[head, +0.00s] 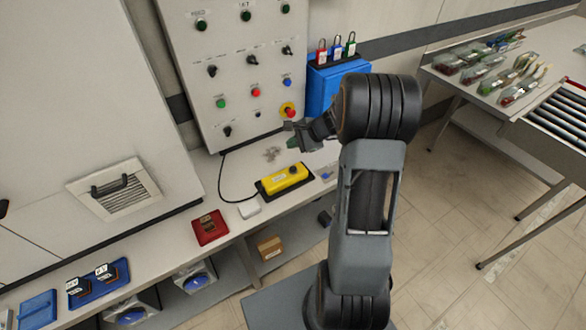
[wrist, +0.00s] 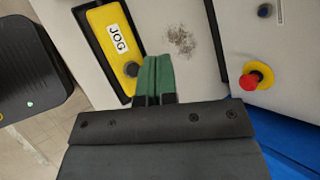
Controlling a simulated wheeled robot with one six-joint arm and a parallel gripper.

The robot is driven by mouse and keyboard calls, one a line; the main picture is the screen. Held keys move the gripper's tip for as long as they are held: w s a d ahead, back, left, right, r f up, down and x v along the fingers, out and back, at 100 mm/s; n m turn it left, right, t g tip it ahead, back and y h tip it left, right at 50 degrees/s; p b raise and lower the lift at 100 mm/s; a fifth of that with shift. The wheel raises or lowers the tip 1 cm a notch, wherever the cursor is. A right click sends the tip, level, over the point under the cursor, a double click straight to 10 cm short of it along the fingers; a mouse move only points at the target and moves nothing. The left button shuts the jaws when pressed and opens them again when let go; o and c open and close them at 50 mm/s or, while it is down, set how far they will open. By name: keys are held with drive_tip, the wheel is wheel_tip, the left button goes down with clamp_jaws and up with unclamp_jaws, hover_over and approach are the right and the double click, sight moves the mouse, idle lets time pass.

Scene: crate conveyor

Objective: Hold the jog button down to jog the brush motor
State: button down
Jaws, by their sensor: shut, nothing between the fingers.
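The yellow jog box (head: 280,181) lies in a black holder on the bench in the head view, with a dark round button (head: 293,171) near its right end. In the wrist view the yellow box (wrist: 105,22) carries a white JOG label (wrist: 118,40), and the dark button (wrist: 131,69) is just left of my fingertips. My gripper (head: 291,143) is shut and empty, near the panel's lower right edge. Its green fingers (wrist: 152,72) appear beside the button, not over it; their height above the bench is hard to tell.
A control panel (head: 235,75) with knobs and buttons rises behind, with a red emergency button on yellow (head: 288,110). A blue box (head: 325,88) with padlocks stands right of it. A red tray (head: 209,227) and a white block (head: 249,209) lie on the bench. A cable runs from the jog box.

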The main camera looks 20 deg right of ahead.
sight(293, 169)
drive_tip(key=shift+f+b, duration=3.2)
drive_tip(key=shift+f, duration=1.2)
drive_tip(key=shift+f, duration=0.15)
drive_tip(key=shift+f+b, duration=0.25)
drive_tip(key=shift+b, duration=0.25)
drive_tip(key=shift+f+b, duration=0.4)
drive_tip(key=shift+f, duration=0.05)
drive_tip(key=shift+r, duration=0.15)
idle(1.5)
drive_tip(key=shift+r+p, duration=0.6)
drive_tip(key=shift+r, duration=0.15)
drive_tip(key=shift+r, duration=0.1)
